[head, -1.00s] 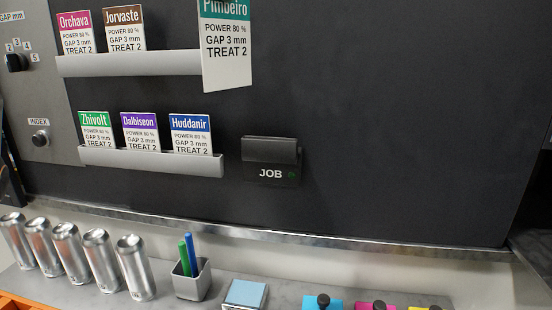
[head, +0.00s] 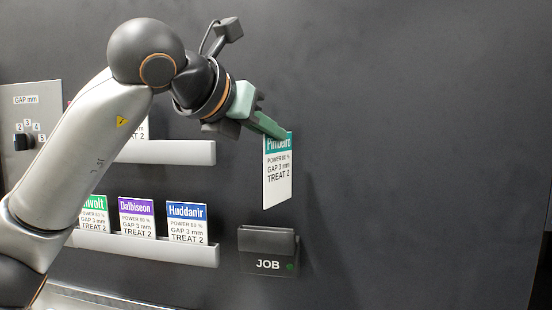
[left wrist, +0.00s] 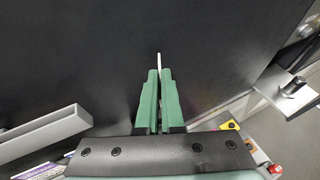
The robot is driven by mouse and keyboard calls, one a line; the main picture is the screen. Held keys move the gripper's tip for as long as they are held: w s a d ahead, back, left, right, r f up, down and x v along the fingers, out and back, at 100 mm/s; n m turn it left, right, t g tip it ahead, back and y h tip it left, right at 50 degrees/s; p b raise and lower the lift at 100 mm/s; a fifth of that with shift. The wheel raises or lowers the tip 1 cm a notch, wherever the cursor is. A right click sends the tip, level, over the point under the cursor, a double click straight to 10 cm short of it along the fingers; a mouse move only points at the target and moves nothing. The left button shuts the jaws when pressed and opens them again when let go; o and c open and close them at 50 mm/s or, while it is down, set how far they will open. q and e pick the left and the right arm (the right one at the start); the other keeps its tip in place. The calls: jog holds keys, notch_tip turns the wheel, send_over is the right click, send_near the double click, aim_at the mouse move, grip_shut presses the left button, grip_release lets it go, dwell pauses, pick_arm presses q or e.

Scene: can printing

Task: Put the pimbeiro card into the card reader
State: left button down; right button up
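The Pimbeiro card (head: 278,178), white with a teal top band, hangs upright in the head view. My left gripper (head: 282,135) is shut on its top edge. In the left wrist view the green fingers (left wrist: 159,98) pinch the card, which shows as a thin white edge (left wrist: 159,61). The card reader (head: 268,250), a dark box marked JOB with a small green light, is on the dark panel below the card. The card's lower edge is apart from the reader, a little above it. My right gripper is not in view.
An upper card rack (head: 175,152) lies behind my left arm. A lower rack (head: 150,247) holds the Zhivolt, Dalbiseon (head: 136,217) and Huddanir (head: 187,222) cards, left of the reader. The panel right of the reader is bare.

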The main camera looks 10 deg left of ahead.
aim_at(277, 162)
pick_arm(q)
jog(key=f, duration=0.1)
jog(key=w+f, duration=0.1)
jog(key=f, duration=0.2)
jog(key=shift+w+d+f, duration=0.15)
jog(key=shift+d, duration=0.25)
jog(key=shift+f, duration=0.2)
jog(key=shift+f, duration=0.3)
jog(key=c, duration=1.1)
grip_release()
jog(key=shift+r, duration=0.1)
jog(key=shift+o, duration=0.2)
